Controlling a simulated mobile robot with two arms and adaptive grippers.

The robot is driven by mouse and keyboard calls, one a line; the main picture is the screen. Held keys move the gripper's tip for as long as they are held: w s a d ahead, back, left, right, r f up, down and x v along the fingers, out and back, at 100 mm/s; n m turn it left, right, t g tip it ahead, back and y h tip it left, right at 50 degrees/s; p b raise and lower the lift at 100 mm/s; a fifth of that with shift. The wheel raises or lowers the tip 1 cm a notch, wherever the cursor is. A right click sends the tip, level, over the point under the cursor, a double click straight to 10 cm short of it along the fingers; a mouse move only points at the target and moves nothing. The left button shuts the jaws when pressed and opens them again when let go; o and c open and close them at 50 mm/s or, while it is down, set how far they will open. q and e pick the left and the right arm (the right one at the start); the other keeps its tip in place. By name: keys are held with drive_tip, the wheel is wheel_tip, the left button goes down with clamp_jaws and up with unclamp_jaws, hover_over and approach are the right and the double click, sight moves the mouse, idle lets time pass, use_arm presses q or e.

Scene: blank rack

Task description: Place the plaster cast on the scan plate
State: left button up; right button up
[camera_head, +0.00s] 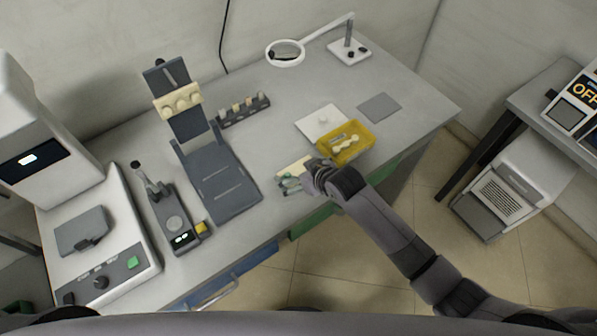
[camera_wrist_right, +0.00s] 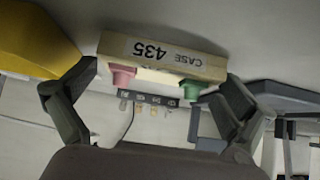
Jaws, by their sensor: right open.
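The plaster cast (camera_wrist_right: 165,58) is a cream block with a "CASE 435" label, seen in the right wrist view. A pink piece and a green piece show at its near edge. In the head view the cast (camera_head: 291,168) lies near the desk's front edge, partly hidden by my right gripper (camera_head: 290,183). That gripper is open, and in the wrist view its fingers (camera_wrist_right: 165,85) stand on either side of the cast; I cannot tell whether they touch it. A white machine (camera_head: 128,228) at the left carries a grey plate (camera_head: 78,228), perhaps the scan plate. My left gripper is out of view.
A yellow tray (camera_head: 358,155) with pale pieces sits just beyond the gripper, by a white pad (camera_head: 310,122) and a grey pad (camera_head: 380,107). A dark stand (camera_head: 220,182) and a small device (camera_head: 172,205) stand between cast and machine. A magnifier lamp (camera_head: 349,52) is at the back.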

drive_tip(key=shift+c, duration=0.5)
drive_tip(key=c, duration=1)
